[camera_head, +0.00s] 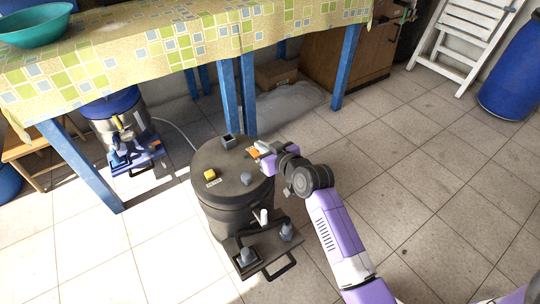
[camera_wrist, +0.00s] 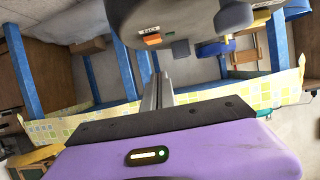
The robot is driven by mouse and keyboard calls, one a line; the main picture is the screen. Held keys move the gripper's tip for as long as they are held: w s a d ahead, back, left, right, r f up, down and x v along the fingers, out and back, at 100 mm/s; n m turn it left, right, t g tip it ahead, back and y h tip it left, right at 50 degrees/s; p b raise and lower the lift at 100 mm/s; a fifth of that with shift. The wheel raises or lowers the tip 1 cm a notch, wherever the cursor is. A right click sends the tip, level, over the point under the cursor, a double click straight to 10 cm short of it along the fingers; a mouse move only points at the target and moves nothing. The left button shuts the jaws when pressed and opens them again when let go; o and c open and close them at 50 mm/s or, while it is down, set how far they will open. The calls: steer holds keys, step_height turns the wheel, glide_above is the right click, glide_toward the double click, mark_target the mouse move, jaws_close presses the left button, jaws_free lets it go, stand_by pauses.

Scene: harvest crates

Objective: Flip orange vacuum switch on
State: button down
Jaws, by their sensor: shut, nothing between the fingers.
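The vacuum is a dark grey drum (camera_head: 230,205) with a round lid, standing on the tiled floor. The orange switch (camera_head: 253,154) is at the right edge of the lid, partly hidden by my gripper. My gripper (camera_head: 262,147) is shut and empty at the lid's right edge, close to the orange switch. In the wrist view its fingertips (camera_wrist: 157,76) point toward the switch, with a small gap visible in that picture.
A yellow switch (camera_head: 210,175) is on the lid's left. A table with a checked cloth (camera_head: 180,45) and blue legs (camera_head: 247,90) stands behind. Another vacuum (camera_head: 118,115) is under it. A black handled tray (camera_head: 265,250) is at the drum's front. Tiles at right are clear.

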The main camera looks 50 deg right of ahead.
mark_target(253, 151)
steer(key=shift+x, duration=1.05)
steer(key=f+b, duration=0.1)
steer(key=f, duration=0.1)
steer(key=shift+s+a+f+b, duration=0.1)
steer(key=shift+s+f+b, duration=0.3)
steer(key=shift+f, duration=0.5)
steer(key=shift+s+f+b, duration=0.15)
steer(key=shift+f+b, duration=0.2)
steer(key=shift+f, duration=0.05)
steer(key=shift+a, duration=0.1)
steer(key=shift+r+p, duration=0.8)
steer(key=shift+r, duration=0.05)
